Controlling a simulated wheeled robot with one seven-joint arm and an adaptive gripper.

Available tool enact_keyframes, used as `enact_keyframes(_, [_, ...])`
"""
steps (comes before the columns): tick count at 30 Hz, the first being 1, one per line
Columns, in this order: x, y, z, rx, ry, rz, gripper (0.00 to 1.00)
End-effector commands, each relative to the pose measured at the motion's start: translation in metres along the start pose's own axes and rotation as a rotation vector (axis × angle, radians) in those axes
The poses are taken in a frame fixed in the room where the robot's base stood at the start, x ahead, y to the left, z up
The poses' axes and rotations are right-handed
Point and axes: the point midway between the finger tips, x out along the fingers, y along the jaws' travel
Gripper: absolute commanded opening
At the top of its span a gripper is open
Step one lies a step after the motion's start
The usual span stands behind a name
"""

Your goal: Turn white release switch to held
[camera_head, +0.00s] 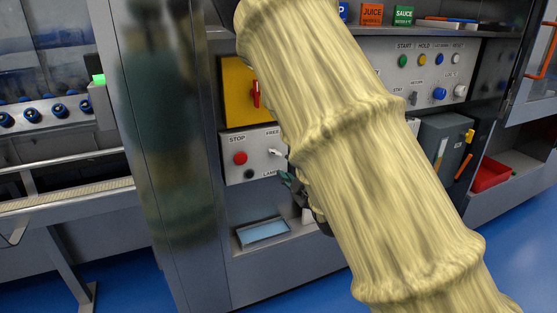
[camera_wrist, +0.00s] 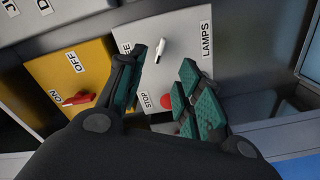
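The white release switch (camera_head: 278,153) is a small white lever on a light grey panel (camera_head: 239,174), right of a red STOP button (camera_head: 240,158). The FREE label is above it in the head view; a held label is not visible. In the wrist view the lever (camera_wrist: 161,47) stands out from the panel, just beyond the space between my fingertips. My gripper (camera_wrist: 164,60) is open and empty, with green-padded fingers either side of that space. No finger visibly touches the lever. In the head view my arm hides most of the gripper.
A yellow plate with a red ON/OFF handle (camera_wrist: 78,99) adjoins the panel. A bluish tray (camera_head: 263,232) lies in a recess below. Another panel with coloured buttons (camera_head: 440,94) and a red bin (camera_head: 490,174) are right.

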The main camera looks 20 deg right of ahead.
Motion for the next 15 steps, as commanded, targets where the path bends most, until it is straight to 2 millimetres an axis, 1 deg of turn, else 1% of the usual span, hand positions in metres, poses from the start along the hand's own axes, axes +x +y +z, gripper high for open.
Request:
enact_keyframes(9, [0.051,-0.002,0.001,0.001,0.000,-0.001,0.35])
enact_keyframes(15, [0.078,-0.002,0.001,0.001,0.000,-0.001,0.35])
